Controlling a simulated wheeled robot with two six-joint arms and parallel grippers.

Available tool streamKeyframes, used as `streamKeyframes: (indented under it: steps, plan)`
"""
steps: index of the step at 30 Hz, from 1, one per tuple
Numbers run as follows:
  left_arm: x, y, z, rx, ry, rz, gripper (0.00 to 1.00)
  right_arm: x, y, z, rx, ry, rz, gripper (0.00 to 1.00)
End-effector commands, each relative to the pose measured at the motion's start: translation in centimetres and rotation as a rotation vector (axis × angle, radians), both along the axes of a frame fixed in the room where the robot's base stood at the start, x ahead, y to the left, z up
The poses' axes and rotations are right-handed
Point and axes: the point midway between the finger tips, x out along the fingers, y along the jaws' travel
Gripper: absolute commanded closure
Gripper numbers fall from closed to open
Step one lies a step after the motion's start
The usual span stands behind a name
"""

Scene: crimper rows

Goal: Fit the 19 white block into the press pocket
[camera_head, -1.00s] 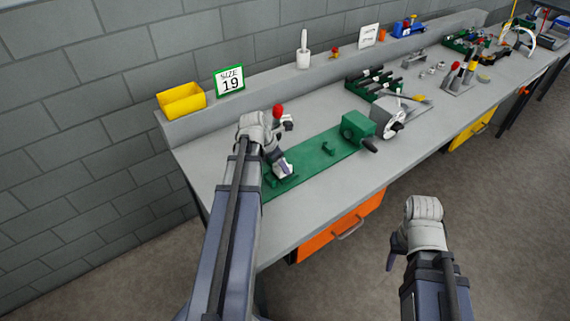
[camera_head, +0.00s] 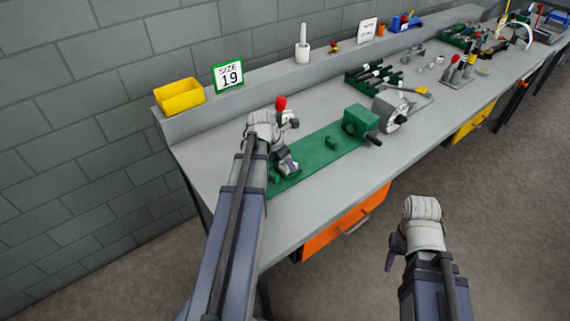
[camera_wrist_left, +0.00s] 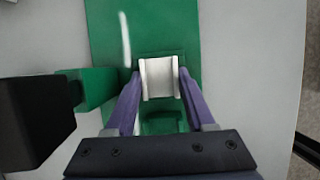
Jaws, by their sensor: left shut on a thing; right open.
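My left gripper (camera_head: 289,164) is over the near-left end of the green press base (camera_head: 312,158) on the bench. In the left wrist view its two purple fingers (camera_wrist_left: 160,88) are shut on the white block (camera_wrist_left: 159,78), one on each side. The block is over a darker green raised part of the base, which I take for the pocket; I cannot tell whether the block is seated or just above it. No number shows on the block. My right gripper (camera_head: 392,257) is open and empty, out in front of the bench.
A red knob (camera_head: 281,103) stands just behind my left wrist. A green block with a crank (camera_head: 360,122) is on the base's right end. A dark part with a green arm (camera_wrist_left: 95,88) is close left of the fingers. A yellow bin (camera_head: 180,97) and "SIZE 19" sign (camera_head: 228,76) stand behind.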

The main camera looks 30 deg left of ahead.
Motion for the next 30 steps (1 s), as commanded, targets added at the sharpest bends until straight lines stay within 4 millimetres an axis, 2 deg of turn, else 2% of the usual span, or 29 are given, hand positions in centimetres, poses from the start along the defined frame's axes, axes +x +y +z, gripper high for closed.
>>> streamKeyframes:
  steps: [13,14,21,26,30]
  plan:
    - [-0.1,0.0,-1.3,0.001,0.005,-0.001,1.0,0.0,0.0,-1.2,0.0,0.0,0.0,0.5]
    - [-0.2,0.0,-1.1,0.002,0.006,-0.001,0.42,0.0,0.0,-1.1,0.0,0.0,0.0,0.5]
    - [-0.3,-0.1,-1.1,0.003,0.007,-0.003,0.16,0.0,0.0,-1.1,0.0,0.0,0.0,0.5]
    - [-0.3,-0.1,-0.4,0.003,0.008,-0.004,0.16,0.0,0.0,-0.4,0.0,0.0,0.0,0.5]
    - [-0.6,-0.1,0.9,0.001,0.007,-0.004,0.16,0.0,0.0,1.0,0.0,0.0,0.0,0.5]
